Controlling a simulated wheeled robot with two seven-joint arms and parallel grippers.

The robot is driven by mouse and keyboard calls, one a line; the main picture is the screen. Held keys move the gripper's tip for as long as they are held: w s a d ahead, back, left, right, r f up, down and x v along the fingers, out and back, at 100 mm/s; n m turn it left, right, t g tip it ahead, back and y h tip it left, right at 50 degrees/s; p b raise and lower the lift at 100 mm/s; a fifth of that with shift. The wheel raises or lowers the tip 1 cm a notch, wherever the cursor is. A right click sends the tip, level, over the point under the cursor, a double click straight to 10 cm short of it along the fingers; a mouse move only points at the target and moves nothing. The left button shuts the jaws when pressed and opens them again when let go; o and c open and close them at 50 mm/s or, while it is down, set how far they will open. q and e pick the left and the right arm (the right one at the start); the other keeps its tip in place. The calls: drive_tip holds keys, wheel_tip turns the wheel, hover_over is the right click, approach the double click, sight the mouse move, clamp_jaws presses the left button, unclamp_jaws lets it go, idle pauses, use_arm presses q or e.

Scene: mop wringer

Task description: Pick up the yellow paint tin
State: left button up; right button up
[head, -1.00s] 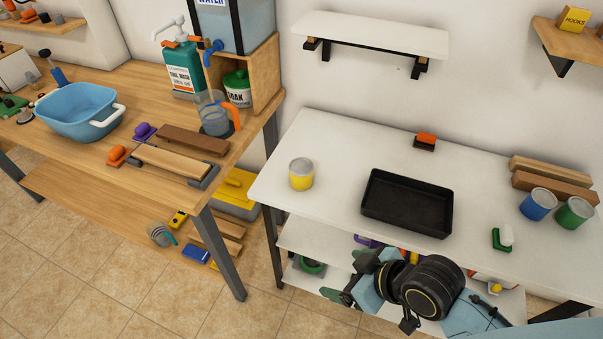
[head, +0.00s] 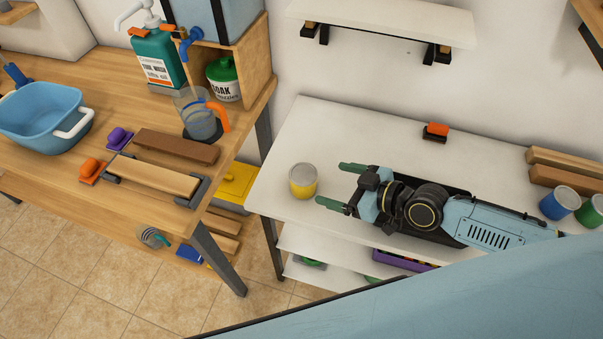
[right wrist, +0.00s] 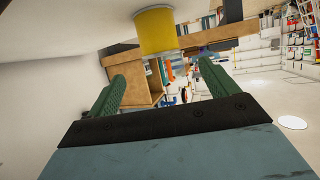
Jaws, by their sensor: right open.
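The yellow paint tin (head: 303,181) with a grey upper part stands upright on the left part of the white table. My right gripper (head: 337,186) is just to the right of the tin, its two green fingers spread apart and pointing left at it. There is a gap between the fingertips and the tin, and nothing is between the fingers. In the right wrist view the tin (right wrist: 156,31) shows at the top, ahead of the open fingers (right wrist: 158,84). My left gripper is not in view.
The black tray is mostly hidden under my right arm. Blue (head: 557,203) and green (head: 592,211) tins stand at the right, by wooden blocks (head: 566,177). An orange-topped brush (head: 436,131) lies at the back. The white table (head: 300,133) is clear behind the yellow tin.

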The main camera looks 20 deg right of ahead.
sight(313, 178)
drive_tip(key=x, duration=0.3)
drive_tip(key=shift+w+a, duration=0.1)
drive_tip(key=shift+a, duration=0.05)
drive_tip(key=x, duration=0.3)
drive_tip(key=shift+f, duration=0.15)
drive_tip(key=x, duration=0.2)
drive_tip(key=shift+w+a+f+b, duration=0.1)
drive_tip(key=shift+w+a+b, duration=0.1)
drive_tip(key=shift+w+b, duration=0.1)
drive_tip(key=shift+w+a+f, duration=0.15)
drive_tip(key=shift+w+a, duration=0.05)
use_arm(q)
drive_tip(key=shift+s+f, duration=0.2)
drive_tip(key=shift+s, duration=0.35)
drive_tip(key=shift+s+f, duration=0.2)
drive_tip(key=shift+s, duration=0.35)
use_arm(e)
drive_tip(key=c, duration=1.2)
